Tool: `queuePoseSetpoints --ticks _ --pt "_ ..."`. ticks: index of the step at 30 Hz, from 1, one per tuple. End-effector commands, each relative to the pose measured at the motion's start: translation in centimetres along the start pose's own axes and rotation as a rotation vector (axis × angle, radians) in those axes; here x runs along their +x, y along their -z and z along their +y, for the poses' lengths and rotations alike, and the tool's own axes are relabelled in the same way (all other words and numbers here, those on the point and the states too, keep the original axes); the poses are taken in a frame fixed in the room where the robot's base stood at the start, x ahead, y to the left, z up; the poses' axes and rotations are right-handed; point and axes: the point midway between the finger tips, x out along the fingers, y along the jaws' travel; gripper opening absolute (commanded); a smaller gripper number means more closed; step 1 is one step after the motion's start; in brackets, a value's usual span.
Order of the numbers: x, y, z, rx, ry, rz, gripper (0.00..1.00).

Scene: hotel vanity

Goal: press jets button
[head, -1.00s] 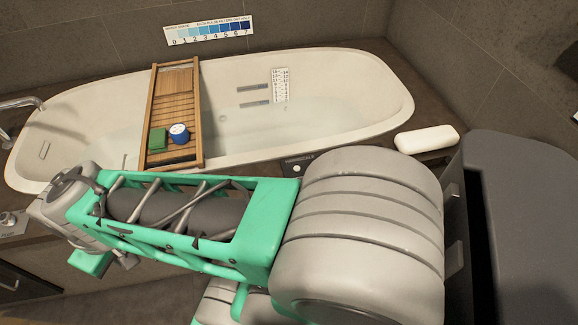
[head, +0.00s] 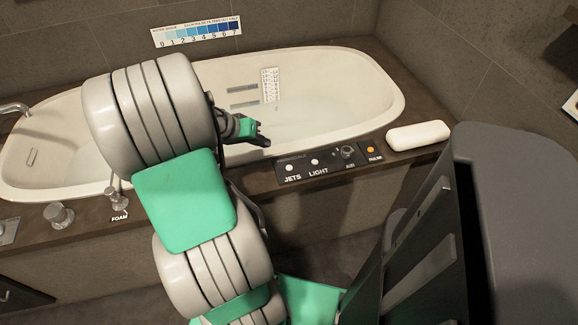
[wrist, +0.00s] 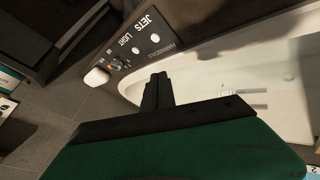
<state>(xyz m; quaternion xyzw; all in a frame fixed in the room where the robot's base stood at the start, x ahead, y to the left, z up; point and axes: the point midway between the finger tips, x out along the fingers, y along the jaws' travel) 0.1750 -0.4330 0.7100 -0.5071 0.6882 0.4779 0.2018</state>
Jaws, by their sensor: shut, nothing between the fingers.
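The JETS button (head: 289,167) is a small pale round button on a dark panel (head: 331,167), above its white JETS label. It also shows in the wrist view (wrist: 155,38), beside the LIGHT button (wrist: 136,50). My gripper (head: 264,142) is shut and empty, just left of and beyond the JETS button in the head view, over the tub's near rim. In the wrist view my gripper's fingers (wrist: 157,90) lie below the JETS button, apart from it in the picture. The exact height above the panel is hard to tell.
The panel also holds the LIGHT button (head: 314,162), a dark knob (head: 347,152) and an orange-lit button (head: 371,150). A white bar (head: 418,134) lies to the right. The filled bathtub (head: 385,91) is behind. A FOAM control (head: 113,196) is left. A dark cabinet stands close on the right.

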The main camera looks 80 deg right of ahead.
Motion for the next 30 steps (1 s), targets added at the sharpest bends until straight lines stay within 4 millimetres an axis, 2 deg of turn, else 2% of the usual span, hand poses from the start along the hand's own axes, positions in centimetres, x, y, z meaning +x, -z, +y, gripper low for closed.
queuePoseSetpoints --ticks 1,3,7,20,30 --pt "1.6 0.3 1.7 0.037 -0.049 -0.007 0.0" --pt "3.1 0.7 3.6 0.076 -0.102 -0.009 0.0" --pt "4.2 0.9 5.2 0.107 -0.146 -0.009 0.0" --pt "4.6 0.6 5.0 0.107 -0.146 -0.009 0.0" --pt "8.1 -1.5 2.9 0.107 -0.146 -0.008 0.0"
